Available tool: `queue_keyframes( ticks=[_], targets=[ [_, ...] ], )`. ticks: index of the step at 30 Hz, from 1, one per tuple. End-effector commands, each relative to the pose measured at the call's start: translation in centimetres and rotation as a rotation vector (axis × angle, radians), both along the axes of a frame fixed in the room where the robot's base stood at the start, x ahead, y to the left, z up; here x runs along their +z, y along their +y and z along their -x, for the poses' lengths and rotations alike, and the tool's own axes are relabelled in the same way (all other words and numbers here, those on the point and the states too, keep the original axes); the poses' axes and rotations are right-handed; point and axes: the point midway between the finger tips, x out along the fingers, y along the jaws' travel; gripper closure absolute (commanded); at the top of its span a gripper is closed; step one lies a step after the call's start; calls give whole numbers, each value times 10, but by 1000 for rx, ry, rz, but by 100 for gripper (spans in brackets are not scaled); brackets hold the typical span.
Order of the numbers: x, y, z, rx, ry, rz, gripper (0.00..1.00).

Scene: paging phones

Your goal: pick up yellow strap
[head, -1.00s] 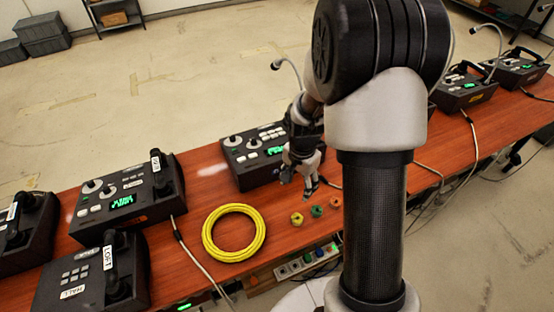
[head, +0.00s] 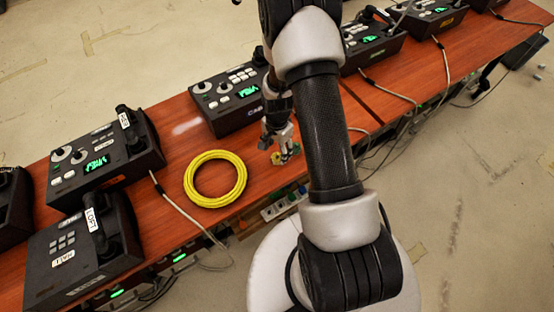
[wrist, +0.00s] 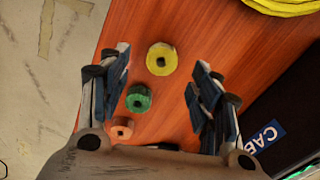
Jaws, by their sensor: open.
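The yellow strap (wrist: 170,52) appears to be the small yellow roll with a hole in its middle, lying on the red-brown table. In the wrist view it sits between and slightly beyond my open fingertips (wrist: 159,76), with no visible contact. In the head view the yellow roll (head: 276,159) shows just below my gripper (head: 282,146), partly covered by it. A green roll (wrist: 133,105) and an orange roll (wrist: 122,134) lie in a row with it, nearer my gripper's palm. The gripper is empty.
A large yellow cable coil (head: 191,178) lies left of my gripper. A black paging phone (head: 225,110) stands close behind it; more phones (head: 85,240) line the table. The table's front edge is near the rolls, with a power strip (head: 270,213) below.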

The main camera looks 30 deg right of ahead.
Motion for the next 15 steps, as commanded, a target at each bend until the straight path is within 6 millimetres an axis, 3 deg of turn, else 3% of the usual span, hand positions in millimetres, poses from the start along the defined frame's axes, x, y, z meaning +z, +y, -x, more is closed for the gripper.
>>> queue_keyframes(
  ticks=[5, 12, 15],
  targets=[
    [-11, 0, -1, 0, 0, 0, 42],
    [-48, 0, -2, 0, 0, -1, 42],
    [-53, 0, -3, 1, -2, -1, 42]
  ],
)
